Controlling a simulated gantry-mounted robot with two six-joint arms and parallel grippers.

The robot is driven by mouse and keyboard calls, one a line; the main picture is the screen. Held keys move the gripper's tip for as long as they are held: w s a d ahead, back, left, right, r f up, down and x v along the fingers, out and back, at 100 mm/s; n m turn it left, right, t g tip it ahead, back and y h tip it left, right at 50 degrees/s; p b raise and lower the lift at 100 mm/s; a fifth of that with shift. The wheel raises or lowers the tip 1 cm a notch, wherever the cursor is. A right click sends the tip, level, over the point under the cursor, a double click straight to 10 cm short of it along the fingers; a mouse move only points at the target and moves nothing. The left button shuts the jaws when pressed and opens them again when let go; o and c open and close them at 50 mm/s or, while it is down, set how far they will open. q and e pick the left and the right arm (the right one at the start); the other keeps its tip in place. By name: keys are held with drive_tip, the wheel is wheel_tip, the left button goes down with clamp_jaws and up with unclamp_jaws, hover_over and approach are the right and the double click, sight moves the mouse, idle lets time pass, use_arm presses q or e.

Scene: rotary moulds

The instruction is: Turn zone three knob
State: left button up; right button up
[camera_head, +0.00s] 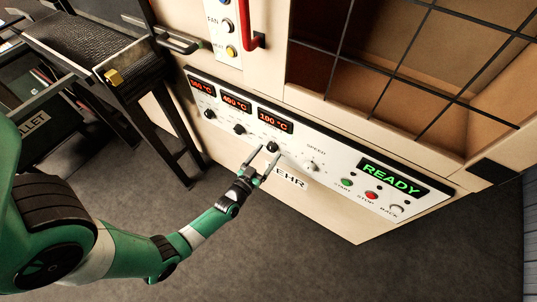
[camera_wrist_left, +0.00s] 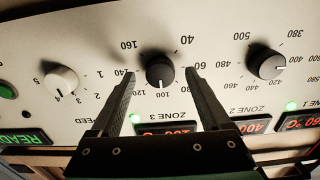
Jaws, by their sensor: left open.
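The zone three knob (camera_head: 272,147) is the dark knob below the rightmost temperature display (camera_head: 275,120), which reads 100 °C. In the left wrist view, which sees the panel upside down, the black zone three knob (camera_wrist_left: 160,73) lies between my left gripper's (camera_wrist_left: 161,72) two fingertips. A gap shows on each side, so the fingers do not appear to touch it. In the head view my left gripper (camera_head: 266,151) is open at the panel, in front of this knob. How far the tips reach over the knob is unclear. My right gripper is out of view.
The zone two knob (camera_wrist_left: 266,64) and white speed knob (camera_wrist_left: 62,80) flank it in the wrist view. Start (camera_head: 347,183) and stop (camera_head: 371,195) buttons and a green READY display (camera_head: 391,179) are further right. A red handle (camera_head: 252,32) stands above the panel.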

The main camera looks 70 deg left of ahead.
use_arm(q)
drive_tip(key=shift+w+a, duration=0.4)
drive_tip(key=shift+w, duration=0.2)
clamp_jaws()
drive_tip(key=shift+n, duration=0.4)
drive_tip(key=n+b, duration=0.1)
drive_tip(key=n, duration=0.2)
drive_tip(key=shift+r+n+b, duration=0.1)
drive_tip(key=shift+n+b, duration=0.65)
drive_tip(key=shift+n, duration=1.75)
unclamp_jaws()
